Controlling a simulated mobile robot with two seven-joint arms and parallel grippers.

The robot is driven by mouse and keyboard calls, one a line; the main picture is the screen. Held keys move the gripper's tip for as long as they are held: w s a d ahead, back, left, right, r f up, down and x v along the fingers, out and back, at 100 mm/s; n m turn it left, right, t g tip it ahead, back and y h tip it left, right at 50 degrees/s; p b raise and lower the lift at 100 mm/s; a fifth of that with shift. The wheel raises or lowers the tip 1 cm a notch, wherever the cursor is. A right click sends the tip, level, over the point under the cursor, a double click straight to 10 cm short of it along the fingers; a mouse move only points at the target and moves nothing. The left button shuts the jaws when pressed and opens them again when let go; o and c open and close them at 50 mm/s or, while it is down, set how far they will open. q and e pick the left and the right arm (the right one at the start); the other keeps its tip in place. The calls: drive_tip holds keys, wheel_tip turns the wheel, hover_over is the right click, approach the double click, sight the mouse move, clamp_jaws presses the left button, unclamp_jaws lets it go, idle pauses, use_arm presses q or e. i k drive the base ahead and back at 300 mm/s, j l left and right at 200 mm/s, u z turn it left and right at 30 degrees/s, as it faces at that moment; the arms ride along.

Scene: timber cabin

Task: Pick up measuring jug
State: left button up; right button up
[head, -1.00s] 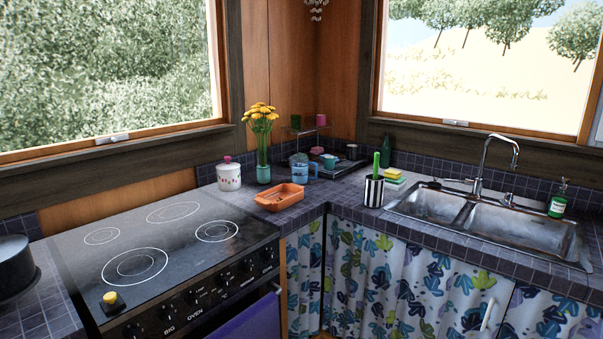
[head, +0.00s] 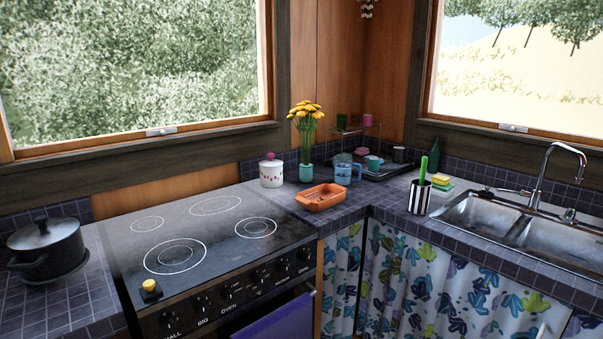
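The measuring jug (head: 343,171) is a blue, see-through jug with a handle on its right side. It stands upright on the tiled counter in the back corner, behind the orange dish (head: 322,197) and right of the flower vase (head: 306,172). A dish rack (head: 378,168) with cups is behind it and to its right. Neither of my grippers shows in the head view.
A stove (head: 205,250) is at left, with a black pot (head: 46,250) beside it. A white canister (head: 271,173) stands left of the vase. A striped holder (head: 419,196) and a sink (head: 500,220) are at right.

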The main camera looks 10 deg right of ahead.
sight(342, 165)
drive_tip(key=i+l+u, duration=0.1)
drive_tip(key=l+u, duration=0.15)
drive_tip(key=l, duration=0.25)
drive_tip(key=l+u, duration=0.3)
drive_tip(key=l, duration=0.75)
drive_tip(key=i+l+u, duration=0.1)
drive_tip(key=l, duration=0.45)
